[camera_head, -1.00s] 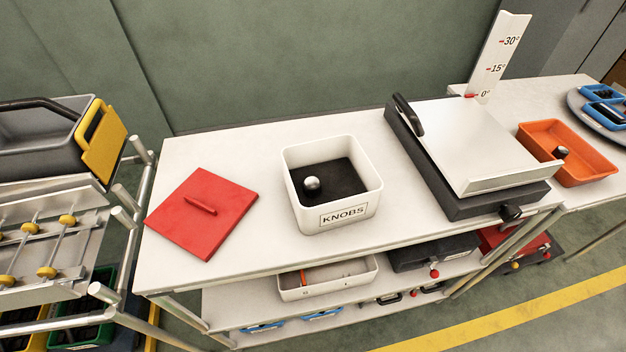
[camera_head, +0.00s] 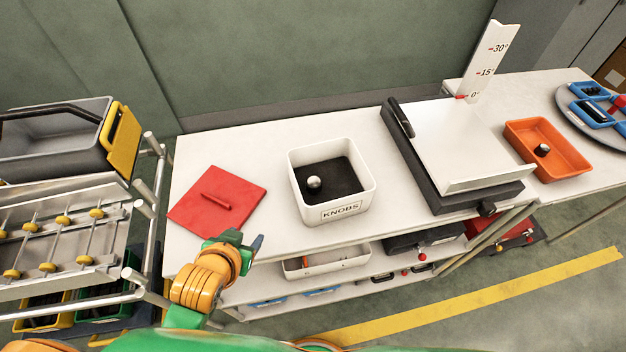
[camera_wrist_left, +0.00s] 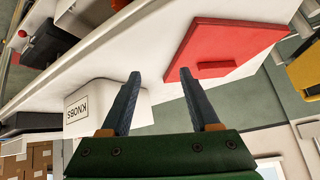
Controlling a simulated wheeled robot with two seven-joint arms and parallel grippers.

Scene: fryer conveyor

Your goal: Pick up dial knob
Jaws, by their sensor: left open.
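The dial knob (camera_head: 314,183) is a small silver-topped knob on the dark floor of the white box labelled KNOBS (camera_head: 342,211), toward its left side. Another dark knob with a pale top (camera_head: 542,150) lies in the orange tray (camera_head: 570,168). My left gripper (camera_head: 257,243) is at the front edge of the white table, in front of and left of the KNOBS box, apart from it. In the left wrist view its two fingers (camera_wrist_left: 158,80) are spread with nothing between them. The knob is hidden there; only the outside of the box (camera_wrist_left: 105,104) shows. My right gripper is out of view.
A red lid-like plate with a handle (camera_head: 232,190) lies left of the box. A grey tilting plate unit (camera_head: 455,150) stands right of it, with an angle scale (camera_head: 487,62) behind. A roller rack (camera_head: 60,235) stands at far left. The table between plate and box is clear.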

